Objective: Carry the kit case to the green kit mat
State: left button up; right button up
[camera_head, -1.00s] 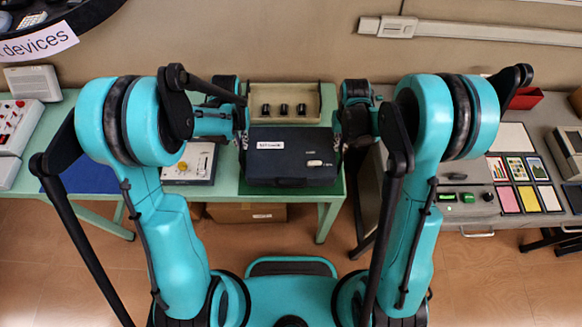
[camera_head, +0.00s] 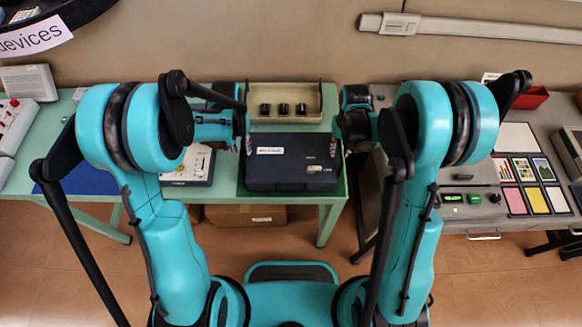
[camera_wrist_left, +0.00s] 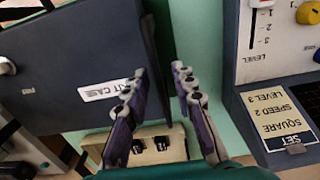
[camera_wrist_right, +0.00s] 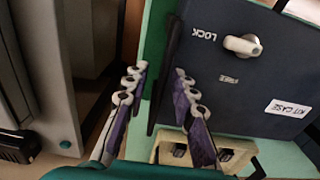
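The dark blue kit case (camera_head: 290,172) lies flat on the green table, with its white label up, between my two grippers. It also shows in the left wrist view (camera_wrist_left: 65,60) and the right wrist view (camera_wrist_right: 235,85), where its lock knob is visible. A darker green mat (camera_head: 342,187) shows at the case's right side; the case hides most of it. My left gripper (camera_wrist_left: 160,100) is open at the case's left edge, fingers apart. My right gripper (camera_wrist_right: 155,100) is open at the right edge, fingers apart. Whether either touches the case is unclear.
A beige tray (camera_head: 285,117) with black knobs stands just behind the case. A control panel (camera_head: 190,168) stands close on its left. A blue mat (camera_head: 48,186) lies further left. The grey desk (camera_head: 440,175) on the right holds colored cards and a device.

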pick_arm(q)
jog(key=shift+r, duration=0.1)
notch_tip(320, 180, up, 12)
pick_arm(e)
notch_tip(320, 180, up, 12)
dwell(0.6)
jog(key=shift+s, duration=0.1)
dwell(0.4)
